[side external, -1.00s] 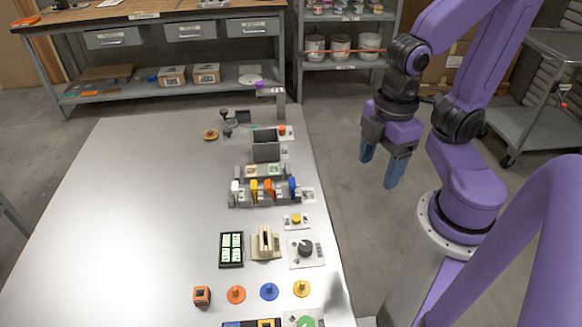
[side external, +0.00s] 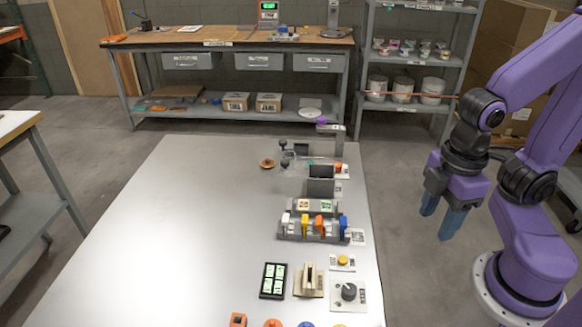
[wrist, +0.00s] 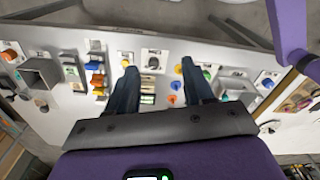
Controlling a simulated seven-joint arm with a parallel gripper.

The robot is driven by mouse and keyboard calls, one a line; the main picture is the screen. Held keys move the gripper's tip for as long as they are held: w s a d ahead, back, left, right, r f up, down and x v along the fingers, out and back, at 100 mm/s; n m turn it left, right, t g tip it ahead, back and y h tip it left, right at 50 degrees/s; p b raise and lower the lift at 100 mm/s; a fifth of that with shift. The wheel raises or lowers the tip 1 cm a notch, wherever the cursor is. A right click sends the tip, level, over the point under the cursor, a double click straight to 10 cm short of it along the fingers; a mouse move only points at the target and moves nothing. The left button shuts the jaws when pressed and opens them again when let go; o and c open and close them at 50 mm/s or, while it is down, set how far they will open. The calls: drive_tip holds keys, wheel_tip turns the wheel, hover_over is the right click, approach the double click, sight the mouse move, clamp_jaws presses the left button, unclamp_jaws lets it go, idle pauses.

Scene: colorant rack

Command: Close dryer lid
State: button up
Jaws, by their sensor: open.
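A small grey box-like unit (side external: 320,188) stands toward the far right part of the table, with a dark upright panel (side external: 321,170) at its back. It looks like the dryer with its lid raised, but I cannot tell for sure. My gripper (side external: 441,213) hangs in the air to the right of the table, fingers down, apart and empty. In the wrist view my gripper (wrist: 160,70) shows both fingers spread, with nothing between them.
In front of the grey unit is a rack (side external: 312,232) with coloured pieces. Nearer are a yellow button (side external: 342,260), a black knob (side external: 348,291), a beige slotted block (side external: 308,281) and a black panel (side external: 273,281). The left of the table (side external: 190,230) is clear.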

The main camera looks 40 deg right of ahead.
drive_tip(key=shift+w+a+r+m, duration=0.1)
drive_tip(key=shift+w+a+m, duration=0.1)
drive_tip(key=shift+w+a, duration=0.35)
drive_tip(key=shift+w+a+r+m, duration=0.1)
drive_tip(key=shift+w+a+m, duration=0.15)
drive_tip(key=shift+w, duration=0.45)
clamp_jaws()
drive_tip(key=w+a+f+m+t+h, duration=0.1)
drive_tip(key=w+a+m+h, duration=0.2)
drive_tip(key=w, duration=0.8)
drive_tip(key=w+a+f+m+t, duration=0.1)
drive_tip(key=w+a+m, duration=0.3)
drive_tip(key=w, duration=0.7)
drive_tip(key=w+a+f+m+t+h, duration=0.1)
drive_tip(key=w+a+m+h, duration=0.2)
drive_tip(key=w, duration=0.8)
drive_tip(key=w+d+f+m+h, duration=0.1)
drive_tip(key=w+f+m, duration=0.2)
drive_tip(key=w, duration=0.2)
drive_tip(key=w+d+f+m, duration=0.2)
drive_tip(key=w, duration=0.3)
drive_tip(key=w+d+f, duration=0.2)
drive_tip(key=d+f, duration=0.6)
drive_tip(key=d, duration=0.1)
drive_tip(key=shift+w, duration=0.25)
